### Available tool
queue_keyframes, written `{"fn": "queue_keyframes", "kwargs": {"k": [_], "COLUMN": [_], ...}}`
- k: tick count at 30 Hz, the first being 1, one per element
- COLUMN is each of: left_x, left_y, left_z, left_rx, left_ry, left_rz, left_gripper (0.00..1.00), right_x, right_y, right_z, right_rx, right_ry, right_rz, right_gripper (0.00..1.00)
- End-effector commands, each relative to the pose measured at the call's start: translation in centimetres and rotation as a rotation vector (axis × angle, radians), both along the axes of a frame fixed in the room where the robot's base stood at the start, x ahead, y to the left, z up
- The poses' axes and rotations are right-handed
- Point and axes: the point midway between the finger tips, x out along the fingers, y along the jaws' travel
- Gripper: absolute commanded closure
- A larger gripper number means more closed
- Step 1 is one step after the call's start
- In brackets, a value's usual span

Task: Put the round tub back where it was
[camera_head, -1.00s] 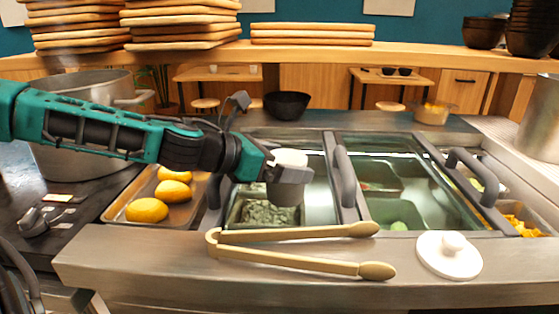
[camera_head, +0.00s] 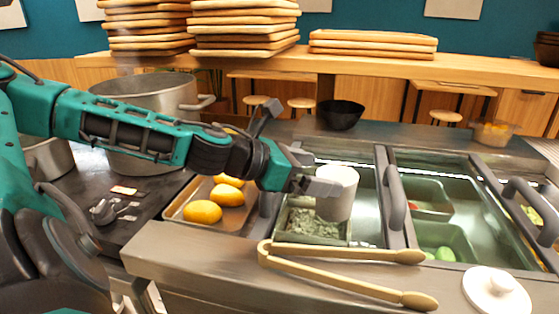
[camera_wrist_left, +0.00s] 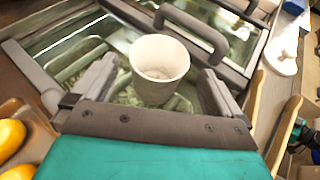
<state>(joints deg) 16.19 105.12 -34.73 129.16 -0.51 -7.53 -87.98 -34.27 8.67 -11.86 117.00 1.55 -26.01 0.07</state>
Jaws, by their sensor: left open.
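The round tub (camera_head: 337,193) is a white, cup-shaped container. It is upright at the bin compartment with grey-green filling (camera_head: 312,222); whether it rests there or hangs above I cannot tell. In the left wrist view the tub (camera_wrist_left: 158,65) is open-topped, with a pale inside, and stands ahead between the spread fingers with gaps at both sides. My left gripper (camera_head: 314,174) is open, just left of the tub, one finger overlapping its near side in the head view.
Wooden tongs (camera_head: 340,270) lie on the front counter edge beside a white knobbed lid (camera_head: 497,290). A tray of yellow fruit (camera_head: 172,212) lies left of the bins. Grey handles (camera_head: 396,205) rise over the glass covers. A large pot (camera_head: 150,95) stands behind my left arm.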

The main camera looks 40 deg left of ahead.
Motion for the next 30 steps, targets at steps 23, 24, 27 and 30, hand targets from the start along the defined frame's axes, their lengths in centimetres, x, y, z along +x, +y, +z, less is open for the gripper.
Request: {"fn": "queue_keyframes", "kwargs": {"k": [23,24,27,30], "left_x": [-5.5,-5.7,-5.8,-5.9], "left_y": [2.5,2.6,2.6,2.6], "left_z": [2.5,2.5,2.6,2.7], "left_rx": [-0.002,-0.002,-0.003,-0.004], "left_ry": [0.000,0.000,-0.001,0.000], "left_rz": [0.002,0.002,0.002,0.001], "left_gripper": [0.00,0.00,0.00,0.00], "right_x": [0.6,0.6,0.6,0.6], "right_y": [0.6,0.6,0.6,0.6], "right_z": [-0.5,-0.5,-0.5,-0.6], "right_rx": [0.013,0.013,0.013,0.013], "right_ry": [-0.013,-0.016,-0.014,-0.014], "right_rz": [0.008,0.008,0.008,0.008], "right_gripper": [0.00,0.00,0.00,0.00]}}
